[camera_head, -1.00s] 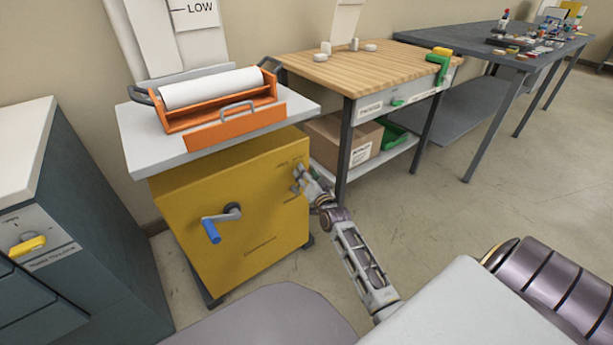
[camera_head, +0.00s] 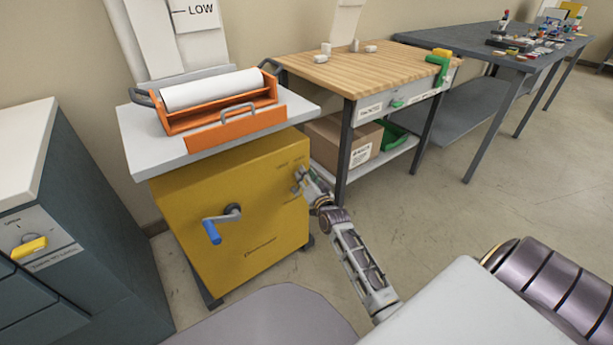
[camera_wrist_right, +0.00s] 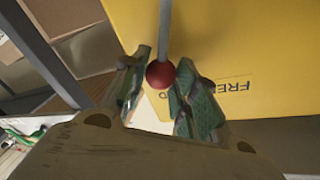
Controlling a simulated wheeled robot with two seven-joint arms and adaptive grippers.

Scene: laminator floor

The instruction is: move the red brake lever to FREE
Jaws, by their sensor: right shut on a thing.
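The brake lever shows in the right wrist view as a grey rod ending in a red ball knob (camera_wrist_right: 160,75), in front of the yellow cabinet face. The word FREE (camera_wrist_right: 236,87) is printed on that face beside the knob. My right gripper (camera_wrist_right: 158,88) is shut on the knob, with one green-padded finger on each side. In the head view my right gripper (camera_head: 299,181) is at the upper right of the yellow cabinet's front (camera_head: 245,215) and hides the lever. My left gripper is not in view.
A blue-handled crank (camera_head: 212,230) sticks out of the cabinet front. A white top with an orange roller frame (camera_head: 235,130) overhangs above. A wooden-topped bench (camera_head: 355,70) stands close on the right, a dark drawer cabinet (camera_head: 95,230) on the left. Floor is clear at right.

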